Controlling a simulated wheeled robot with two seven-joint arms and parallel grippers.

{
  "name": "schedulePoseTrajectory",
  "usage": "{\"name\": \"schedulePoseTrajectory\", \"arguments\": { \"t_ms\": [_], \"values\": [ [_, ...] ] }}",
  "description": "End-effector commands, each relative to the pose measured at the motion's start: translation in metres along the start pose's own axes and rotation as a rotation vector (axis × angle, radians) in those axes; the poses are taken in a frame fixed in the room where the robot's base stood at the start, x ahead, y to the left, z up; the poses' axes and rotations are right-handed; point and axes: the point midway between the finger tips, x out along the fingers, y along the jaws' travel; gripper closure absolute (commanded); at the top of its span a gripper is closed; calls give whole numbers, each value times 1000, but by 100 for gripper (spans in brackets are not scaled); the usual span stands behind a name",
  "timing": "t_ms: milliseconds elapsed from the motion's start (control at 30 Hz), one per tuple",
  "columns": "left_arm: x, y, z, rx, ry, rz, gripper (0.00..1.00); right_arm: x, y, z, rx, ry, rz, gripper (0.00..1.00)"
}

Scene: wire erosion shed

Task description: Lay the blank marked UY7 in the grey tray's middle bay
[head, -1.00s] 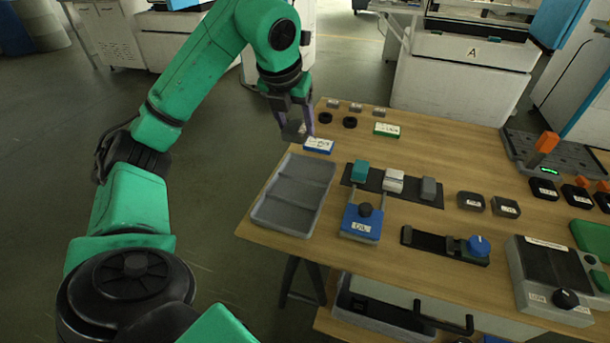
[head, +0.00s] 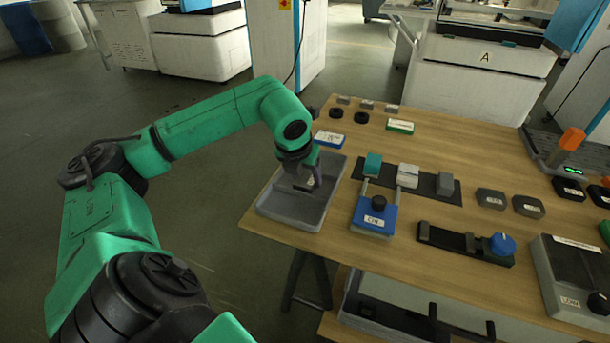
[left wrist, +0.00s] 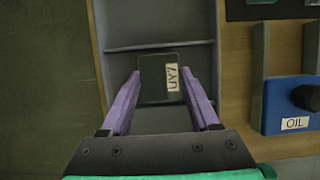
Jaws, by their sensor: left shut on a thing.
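The blank marked UY7 (left wrist: 158,80) is a dark block with a white label, seen in the left wrist view between the purple fingers. My left gripper (head: 305,183) is shut on it, over the grey tray (head: 288,213) in the head view. In the left wrist view a divider of the grey tray (left wrist: 155,20) runs just beyond the blank, which is over the bay on the near side of it. The gripper and blank hide part of the tray's floor. I cannot tell whether the blank touches it. My right gripper is not in view.
Right of the tray stands a blue block marked OIL (head: 376,214), with a dark strip of small blocks (head: 408,179) behind it. A blue-and-white box (head: 329,139) lies just behind the tray. The tray is near the table's left edge.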

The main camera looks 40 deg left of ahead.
Motion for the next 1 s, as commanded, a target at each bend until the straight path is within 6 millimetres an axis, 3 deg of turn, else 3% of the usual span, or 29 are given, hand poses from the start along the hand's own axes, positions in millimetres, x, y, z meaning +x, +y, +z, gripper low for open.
{"name": "schedulePoseTrajectory", "arguments": {
  "t_ms": [67, 100, 167, 567, 900, 1000],
  "values": [
    [1, 0, 0, 0, -2, -1, 100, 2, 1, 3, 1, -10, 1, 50],
    [1, 0, 0, 0, 0, 0, 27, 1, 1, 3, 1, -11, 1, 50],
    [1, 0, 0, 0, 1, 0, 8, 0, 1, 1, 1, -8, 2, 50],
    [-6, 0, 1, 0, -1, 1, 8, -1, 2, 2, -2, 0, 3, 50],
    [-95, 0, 2, 0, -3, 0, 8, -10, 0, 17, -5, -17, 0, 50],
    [-113, 0, 2, 0, -1, -1, 8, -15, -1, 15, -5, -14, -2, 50]
  ]
}}
